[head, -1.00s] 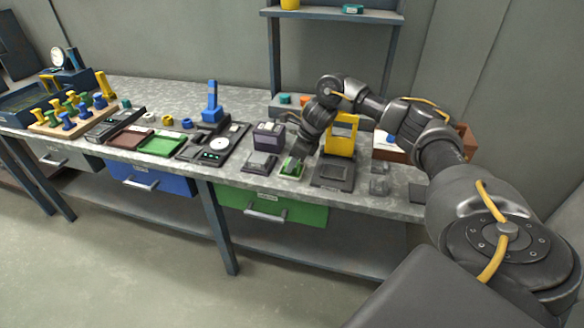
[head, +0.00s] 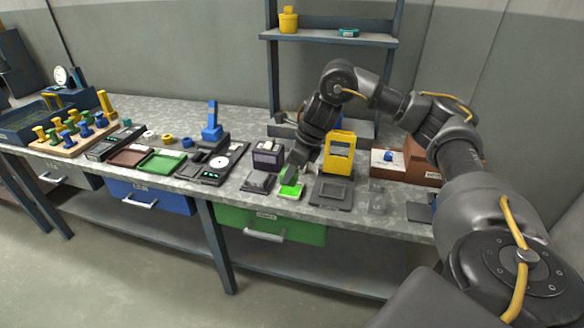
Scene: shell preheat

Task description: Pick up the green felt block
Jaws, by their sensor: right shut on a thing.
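The green felt block (head: 289,178) is near the front edge of the bench, right of the middle of the head view. My right gripper (head: 292,170) reaches down to it from above and is shut on it; the fingers hide part of the block. The block is just above a flat bright green patch (head: 289,192) on a small dark base. I cannot tell whether the two still touch. My left gripper is out of the picture.
A dark block on a pad (head: 258,181) stands close on the left, with a purple-grey box (head: 267,155) behind. A yellow frame (head: 339,153) and a dark tray (head: 331,193) stand close on the right. A wooden box (head: 405,169) is further right. A shelf (head: 330,39) hangs behind.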

